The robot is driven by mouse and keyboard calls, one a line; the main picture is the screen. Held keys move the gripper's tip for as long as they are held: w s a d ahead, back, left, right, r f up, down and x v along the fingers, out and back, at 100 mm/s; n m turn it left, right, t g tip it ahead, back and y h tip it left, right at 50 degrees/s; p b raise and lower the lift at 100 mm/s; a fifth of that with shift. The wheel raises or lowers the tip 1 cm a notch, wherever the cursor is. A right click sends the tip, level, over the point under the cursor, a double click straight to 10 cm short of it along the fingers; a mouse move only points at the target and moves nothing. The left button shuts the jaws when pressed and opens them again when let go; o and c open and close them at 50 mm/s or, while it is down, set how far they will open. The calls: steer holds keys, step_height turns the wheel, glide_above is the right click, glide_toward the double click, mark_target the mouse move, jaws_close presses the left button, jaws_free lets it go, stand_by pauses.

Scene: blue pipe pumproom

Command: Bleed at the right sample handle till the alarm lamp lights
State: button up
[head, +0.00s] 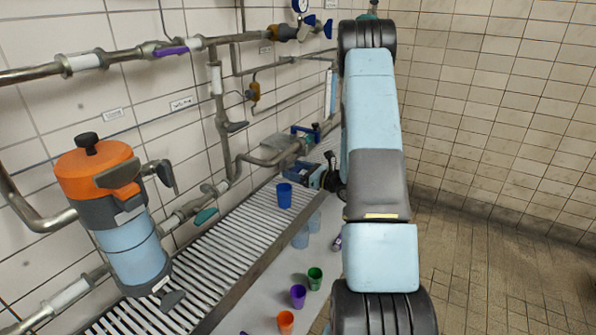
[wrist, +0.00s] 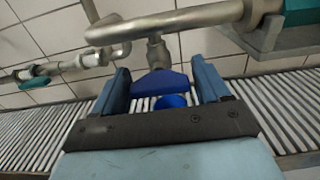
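In the wrist view a blue handle (wrist: 160,84) sits under a metal pipe, between the two fingers of my gripper (wrist: 160,70). The fingers are open, with a gap on each side of the handle. A blue cup (wrist: 172,101) shows just below the handle, partly hidden by it. In the head view my gripper (head: 308,176) is at the pipework beyond the grate, and the blue cup (head: 284,195) stands upright on the grate below it. The handle is not clear in the head view. I cannot make out an alarm lamp or its state.
A slatted grate (head: 225,248) runs along the wall. An orange-topped pump (head: 128,215) stands at left. Purple (head: 298,296), green (head: 315,278) and orange (head: 285,321) cups stand on the pale surface beside the grate. A teal handle (head: 205,216) hangs from the lower pipe.

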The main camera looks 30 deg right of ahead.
steer(key=c, duration=0.7)
steer(key=shift+d, duration=0.15)
steer(key=shift+c, duration=0.3)
steer(key=shift+n, duration=0.3)
steer(key=n, duration=0.2)
steer(key=shift+n, duration=0.3)
steer(key=n, duration=0.3)
steer(key=shift+n, duration=0.3)
steer(key=n, duration=0.3)
steer(key=shift+s+n, duration=0.1)
steer(key=shift+n, duration=0.2)
steer(key=shift+a+f+n, duration=0.1)
steer(key=shift+n, duration=0.85)
steer(key=shift+a+f+n, duration=0.1)
steer(key=shift+n, duration=0.85)
